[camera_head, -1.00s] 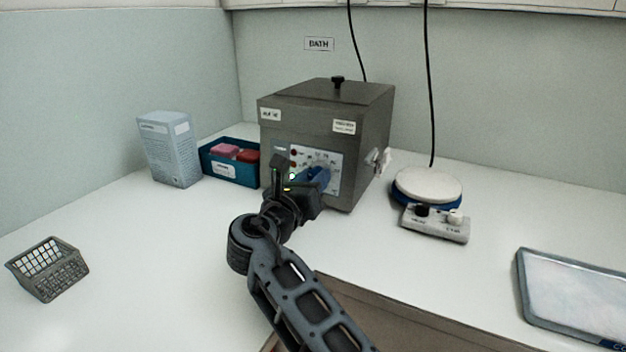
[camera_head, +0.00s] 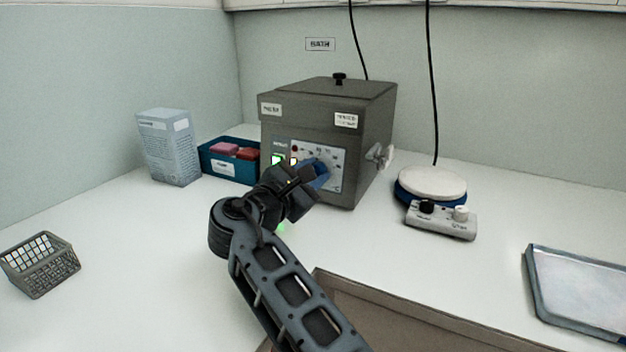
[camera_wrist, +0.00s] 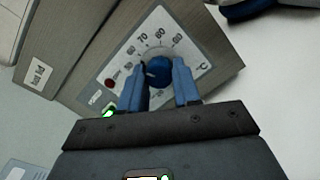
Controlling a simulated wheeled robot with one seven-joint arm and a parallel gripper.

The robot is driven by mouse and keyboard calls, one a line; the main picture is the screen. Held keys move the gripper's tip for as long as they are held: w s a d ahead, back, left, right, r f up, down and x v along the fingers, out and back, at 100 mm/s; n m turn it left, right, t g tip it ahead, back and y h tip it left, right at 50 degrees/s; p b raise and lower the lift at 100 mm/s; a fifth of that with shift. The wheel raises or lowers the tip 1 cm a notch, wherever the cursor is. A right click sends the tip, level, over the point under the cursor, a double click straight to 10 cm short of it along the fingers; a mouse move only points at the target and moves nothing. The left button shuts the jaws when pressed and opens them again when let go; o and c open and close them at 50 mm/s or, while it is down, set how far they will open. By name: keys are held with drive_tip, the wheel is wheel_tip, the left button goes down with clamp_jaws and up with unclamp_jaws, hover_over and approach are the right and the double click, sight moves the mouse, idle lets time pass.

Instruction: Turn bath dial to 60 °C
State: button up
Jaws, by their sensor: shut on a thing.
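The bath is a grey box (camera_head: 285,128) with a lid, standing against the back wall under a BATH sign. Its pale front panel (camera_head: 335,185) carries a round dial with printed numbers. In the wrist view the blue dial knob (camera_wrist: 158,71) sits between the two blue fingers of my gripper (camera_wrist: 160,82). The fingers are shut on the knob from both sides. In the head view my gripper (camera_head: 318,176) covers the knob and part of the scale. A small pale mark shows on the knob's left side, but I cannot tell which number it points at.
A lit green switch (camera_head: 278,159) and a red lamp (camera_head: 294,149) are on the bath's front. A blue bin (camera_head: 228,170) and carton (camera_head: 168,148) stand left. A hotplate (camera_head: 440,222) and tray (camera_head: 540,300) are right; a basket (camera_head: 40,265) is front left.

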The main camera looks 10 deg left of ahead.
drive_tip(key=shift+f+m+b, duration=0.1)
drive_tip(key=shift+m+b, duration=0.2)
drive_tip(key=shift+m, duration=0.7)
drive_tip(key=o, duration=1.1)
drive_tip(key=shift+c, duration=0.2)
drive_tip(key=shift+v, duration=3.9)
drive_tip(key=shift+a, duration=0.1)
drive_tip(key=shift+r, duration=0.2)
